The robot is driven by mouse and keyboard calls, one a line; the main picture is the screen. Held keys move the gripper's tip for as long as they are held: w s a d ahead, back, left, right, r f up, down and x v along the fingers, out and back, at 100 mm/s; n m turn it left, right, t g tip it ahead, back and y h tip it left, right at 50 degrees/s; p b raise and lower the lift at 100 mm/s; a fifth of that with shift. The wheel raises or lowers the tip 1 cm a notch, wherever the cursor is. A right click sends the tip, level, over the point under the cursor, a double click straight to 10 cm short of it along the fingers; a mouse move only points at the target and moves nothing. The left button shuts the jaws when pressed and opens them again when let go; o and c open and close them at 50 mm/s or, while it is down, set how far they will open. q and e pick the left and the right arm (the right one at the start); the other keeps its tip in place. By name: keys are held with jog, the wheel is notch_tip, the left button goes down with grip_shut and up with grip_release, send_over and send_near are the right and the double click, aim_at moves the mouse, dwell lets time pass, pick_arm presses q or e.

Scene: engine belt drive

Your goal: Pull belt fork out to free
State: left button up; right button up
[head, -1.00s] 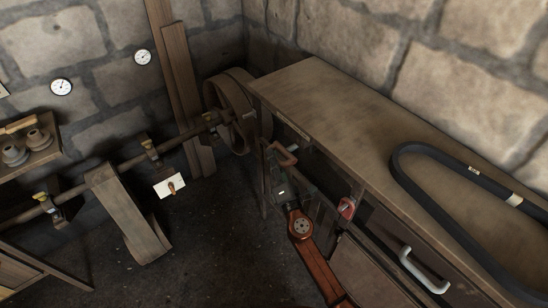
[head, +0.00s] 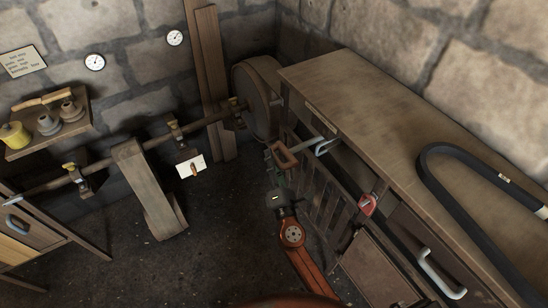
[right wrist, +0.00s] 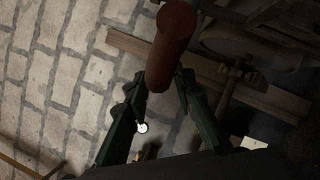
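My right gripper (head: 279,180) reaches up to the handle from below. In the right wrist view, the rounded brown handle (right wrist: 170,50) lies between the two dark green fingers (right wrist: 163,82), which appear closed on its sides. The finger contact is partly dark. My left gripper is not in view.
The bench top (head: 350,85) is at the right with a black belt loop (head: 432,180) on it. A red part (head: 368,204) and a pale handle (head: 440,275) are on its front. Open floor lies between.

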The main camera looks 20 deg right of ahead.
jog(key=shift+o, duration=1.1)
jog(key=shift+d, duration=0.1)
jog(key=shift+s, duration=0.1)
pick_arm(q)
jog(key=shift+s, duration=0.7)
pick_arm(e)
jog(key=v, duration=1.1)
jog(key=shift+s, duration=0.35)
jog(key=shift+f, duration=0.1)
